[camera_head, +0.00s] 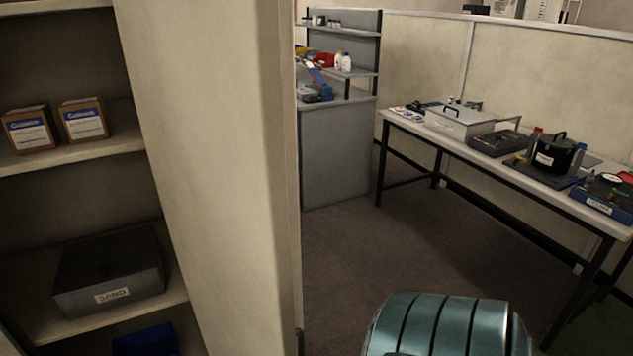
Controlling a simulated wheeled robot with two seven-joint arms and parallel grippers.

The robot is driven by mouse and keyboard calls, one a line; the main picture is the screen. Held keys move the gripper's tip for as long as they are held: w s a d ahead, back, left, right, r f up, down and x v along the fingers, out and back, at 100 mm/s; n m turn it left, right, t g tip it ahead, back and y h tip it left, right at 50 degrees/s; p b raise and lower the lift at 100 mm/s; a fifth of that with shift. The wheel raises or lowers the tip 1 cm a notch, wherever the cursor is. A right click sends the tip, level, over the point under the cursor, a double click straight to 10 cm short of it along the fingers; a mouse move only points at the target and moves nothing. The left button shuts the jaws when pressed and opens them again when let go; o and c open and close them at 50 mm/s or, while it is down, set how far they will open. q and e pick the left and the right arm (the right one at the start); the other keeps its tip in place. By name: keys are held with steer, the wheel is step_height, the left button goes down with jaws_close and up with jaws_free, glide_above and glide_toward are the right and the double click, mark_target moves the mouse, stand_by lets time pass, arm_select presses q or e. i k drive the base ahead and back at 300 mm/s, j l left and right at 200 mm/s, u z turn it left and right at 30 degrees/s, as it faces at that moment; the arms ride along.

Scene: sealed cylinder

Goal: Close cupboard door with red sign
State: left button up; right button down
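An open cupboard stands at the left, with its inside and shelves (70,178) in view. A tall beige panel (205,150) rises at its right side, with a narrow edge facing the aisle. It looks like the cupboard's door standing open, but I cannot tell it surely from a side wall. A small dark fitting (299,342) shows low on its edge. No red sign is visible. Neither of my grippers is in view; a teal ribbed rounded part, likely of my own arm, shows at the bottom right of centre.
The shelves hold two cartons (30,130) (84,119), a grey box labelled SAND (108,275) and a blue item (147,341). A workbench (535,178) with a black pot (556,154) stands right. A grey shelf unit (335,155) stands behind. Carpet (375,245) between is clear.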

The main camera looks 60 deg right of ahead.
mark_target(206, 81)
steer(key=k+l, duration=0.15)
steer(key=l, duration=0.2)
steer(key=k+l+z, duration=0.1)
steer(key=l, duration=0.3)
steer(key=k+l, duration=0.4)
steer(key=l, duration=0.35)
steer(key=z, duration=0.05)
